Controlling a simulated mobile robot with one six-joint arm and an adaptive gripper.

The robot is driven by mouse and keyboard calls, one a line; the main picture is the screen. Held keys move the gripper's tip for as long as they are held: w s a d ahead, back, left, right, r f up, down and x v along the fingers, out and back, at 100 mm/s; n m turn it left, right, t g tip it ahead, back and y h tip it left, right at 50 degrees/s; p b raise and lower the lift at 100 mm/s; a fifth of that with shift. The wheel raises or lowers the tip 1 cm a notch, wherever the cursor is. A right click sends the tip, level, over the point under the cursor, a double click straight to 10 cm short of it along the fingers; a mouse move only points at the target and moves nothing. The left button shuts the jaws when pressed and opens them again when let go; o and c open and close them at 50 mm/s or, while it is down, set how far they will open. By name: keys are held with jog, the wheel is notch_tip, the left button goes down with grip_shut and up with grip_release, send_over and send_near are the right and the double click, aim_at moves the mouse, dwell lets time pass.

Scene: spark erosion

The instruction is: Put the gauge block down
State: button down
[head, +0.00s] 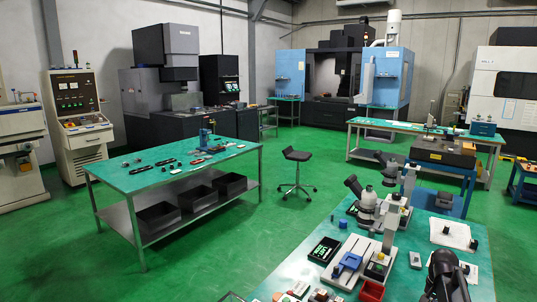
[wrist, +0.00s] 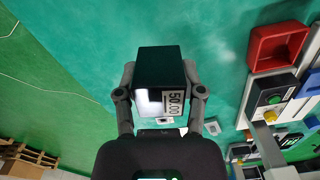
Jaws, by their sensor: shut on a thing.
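The gauge block (wrist: 160,62) is a dark block with a pale "50.00" label and a shiny patch on its near face. In the wrist view my gripper (wrist: 162,95) is shut on it, with one finger on each side. Behind it lie the teal bench top (wrist: 225,35) and, to the left, the green floor. I cannot tell how high the block is above the bench. The same bench (head: 335,222) stands at the lower right in the head view, where I cannot make out the held block.
A red tray (wrist: 277,30) and a control box (wrist: 268,100) with green and yellow buttons lie right of the block. In the head view, a white sheet (head: 450,234) with dark pieces, a blue piece (head: 347,263) and microscopes (head: 367,205) occupy the bench. Some bare bench shows between them.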

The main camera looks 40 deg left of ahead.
aim_at(432, 301)
notch_tip(432, 301, up, 13)
jog(key=p, duration=1.2)
